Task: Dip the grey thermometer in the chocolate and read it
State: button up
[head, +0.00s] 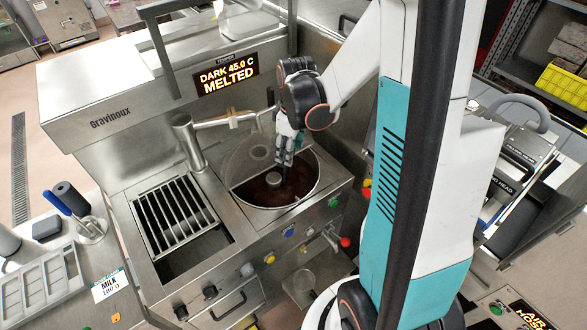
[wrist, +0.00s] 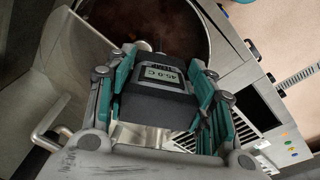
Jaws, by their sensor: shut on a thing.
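My gripper (head: 285,150) is over the round melting bowl (head: 318,180) of the tempering machine, pointing down. In the wrist view my gripper (wrist: 158,75) is shut on the grey thermometer (wrist: 155,104), with teal fingers on both sides of its dark body. The thermometer's small lit display faces the wrist camera and appears to read 45.0 C. Dark chocolate (head: 262,192) lies in the bowl and shows behind the thermometer in the wrist view (wrist: 165,22). The probe's tip is hidden in the wrist view, and I cannot tell for sure how deep it sits.
The machine's sign (head: 228,75) reads DARK 45.0 C MELTED. A clear disc (head: 247,158) and a spout arm (head: 225,119) stand close beside my gripper. A slatted grate (head: 175,215) lies left of the bowl. A mould (head: 40,285) and a MILK card (head: 110,285) are at the lower left.

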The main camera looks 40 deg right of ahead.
jog(key=shift+r+p, duration=1.5)
jog(key=shift+r, duration=0.95)
